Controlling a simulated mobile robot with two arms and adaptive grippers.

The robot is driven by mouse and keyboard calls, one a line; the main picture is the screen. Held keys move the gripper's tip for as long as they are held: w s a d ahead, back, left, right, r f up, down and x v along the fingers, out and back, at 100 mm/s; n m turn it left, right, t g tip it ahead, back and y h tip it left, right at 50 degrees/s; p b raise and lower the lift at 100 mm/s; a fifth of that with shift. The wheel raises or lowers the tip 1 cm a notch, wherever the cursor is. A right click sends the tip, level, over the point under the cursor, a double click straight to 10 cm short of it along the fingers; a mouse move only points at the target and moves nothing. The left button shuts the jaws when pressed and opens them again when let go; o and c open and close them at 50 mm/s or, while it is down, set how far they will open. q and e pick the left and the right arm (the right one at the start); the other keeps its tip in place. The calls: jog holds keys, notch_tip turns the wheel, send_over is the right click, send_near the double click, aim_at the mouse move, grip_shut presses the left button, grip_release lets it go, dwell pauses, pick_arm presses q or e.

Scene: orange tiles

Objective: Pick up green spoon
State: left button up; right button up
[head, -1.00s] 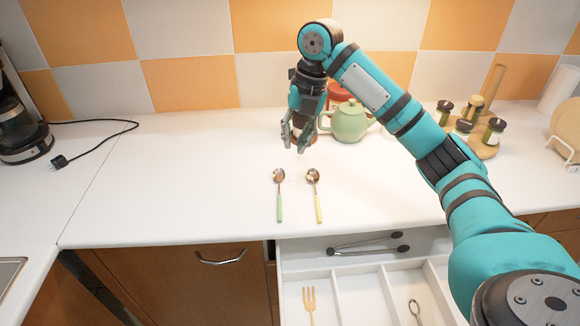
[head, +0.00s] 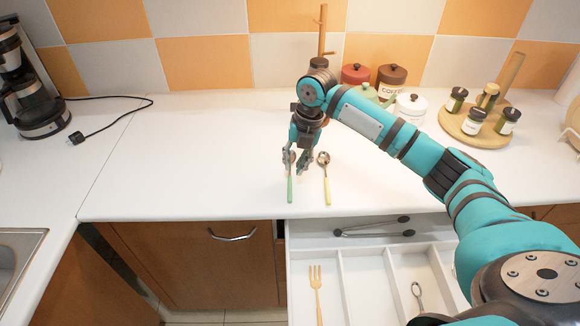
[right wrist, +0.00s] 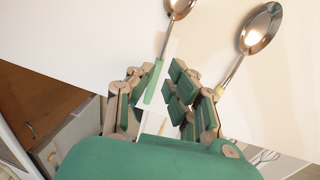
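The green spoon (head: 290,190), with a green handle and a metal bowl, lies on the white counter; my gripper partly covers its bowl end in the head view. My right gripper (head: 297,162) is open above the spoon's upper part. In the right wrist view, the green handle (right wrist: 154,82) shows between the parted fingers (right wrist: 164,78), closer to the left finger. I cannot tell whether they touch. A yellow-handled spoon (head: 326,188) lies to the right, apart from the gripper; its bowl also shows in the right wrist view (right wrist: 261,28). My left gripper is not in view.
An open drawer (head: 341,285) below the counter holds tongs (head: 372,227), a wooden fork (head: 316,292) and a small utensil. Canisters (head: 391,76) and a round spice rack (head: 466,128) stand behind. A coffee maker (head: 38,110) stands left. The counter left of the spoons is clear.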

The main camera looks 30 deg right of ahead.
aim_at(290, 176)
jog(key=f, duration=0.4)
jog(key=shift+w+a+p, duration=0.3)
jog(key=shift+w+p, duration=0.05)
jog(key=shift+w, duration=0.05)
grip_shut()
jog(key=shift+r, duration=0.1)
